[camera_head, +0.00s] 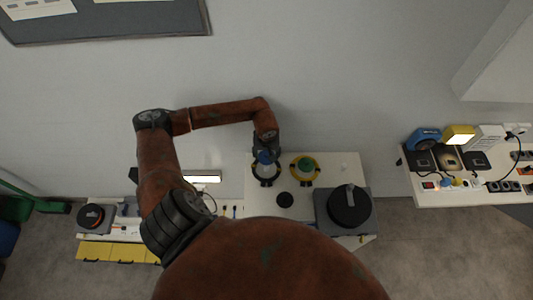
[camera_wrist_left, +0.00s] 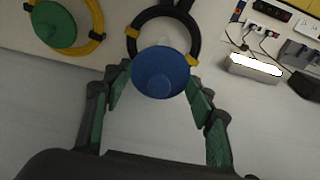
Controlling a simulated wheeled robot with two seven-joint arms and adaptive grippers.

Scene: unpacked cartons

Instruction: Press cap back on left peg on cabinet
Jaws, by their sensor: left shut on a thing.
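The blue cap (camera_wrist_left: 160,72) is between the fingertips of my left gripper (camera_head: 266,155), which is shut on it. In the head view the blue cap (camera_head: 265,157) shows at the back left of the white cabinet (camera_head: 342,166). A black ring (camera_head: 266,180) lies there, and it also shows in the left wrist view (camera_wrist_left: 133,42), with the cap overlapping its near side. The left peg is hidden; I cannot tell whether the cap touches it. To the right, a green cap (camera_head: 305,164) sits within a yellow ring (camera_head: 291,176). My right gripper is out of view.
On the cabinet are a small black disc (camera_head: 285,200) and a large black round thing (camera_head: 349,206) on a grey base. A lit lamp (camera_head: 203,178) is left of the cabinet. A crowded side table (camera_head: 440,196) stands at the right, beyond a floor gap.

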